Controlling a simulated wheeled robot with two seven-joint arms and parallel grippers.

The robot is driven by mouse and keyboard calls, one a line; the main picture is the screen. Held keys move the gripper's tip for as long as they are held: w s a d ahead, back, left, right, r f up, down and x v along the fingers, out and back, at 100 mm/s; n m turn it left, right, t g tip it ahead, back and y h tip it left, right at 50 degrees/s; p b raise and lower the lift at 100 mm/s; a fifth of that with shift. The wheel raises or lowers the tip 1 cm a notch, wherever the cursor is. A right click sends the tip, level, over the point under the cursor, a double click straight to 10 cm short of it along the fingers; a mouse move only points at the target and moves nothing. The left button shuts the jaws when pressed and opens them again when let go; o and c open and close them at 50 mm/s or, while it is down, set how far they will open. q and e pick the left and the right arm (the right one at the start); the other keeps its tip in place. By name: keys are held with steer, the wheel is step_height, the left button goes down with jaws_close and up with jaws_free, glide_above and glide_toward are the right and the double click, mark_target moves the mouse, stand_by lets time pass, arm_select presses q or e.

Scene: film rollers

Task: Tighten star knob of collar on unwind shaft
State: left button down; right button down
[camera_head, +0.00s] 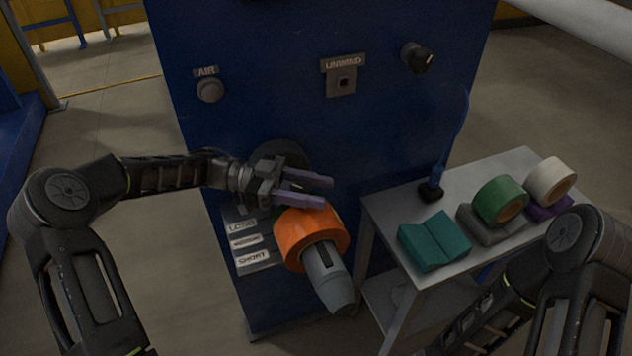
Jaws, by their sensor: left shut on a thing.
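The unwind shaft (325,274) is a grey cylinder that sticks out of the blue machine front towards me. A wide orange roll (291,232) sits around it. My left gripper (328,192) is just above and behind the orange roll, its two purple-grey fingers pointing right. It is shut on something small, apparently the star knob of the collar. The knob and the collar are hidden behind the fingers and the roll, so I cannot make out their shape. My right arm shows at the lower right, but its gripper is out of the picture.
The blue machine panel (255,115) carries an AIR knob (210,90), an UNWIND switch (342,82) and a black knob (417,57). A grey table (385,205) at the right holds a teal block (434,240), a green roll (490,197) and a white roll (541,178).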

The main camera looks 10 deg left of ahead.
arm_select(q)
steer(key=shift+s+m+g+p, duration=0.15)
steer(key=shift+m+g+p, duration=0.15)
steer(key=shift+m+g, duration=0.6)
steer(key=shift+s+g, duration=0.1)
steer(key=shift+g, duration=0.3)
steer(key=c, duration=0.8)
jaws_free()
steer(key=shift+r, duration=0.15)
step_height(320, 180, up, 10)
steer(key=shift+f+b, duration=0.1)
steer(key=shift+b, duration=0.55)
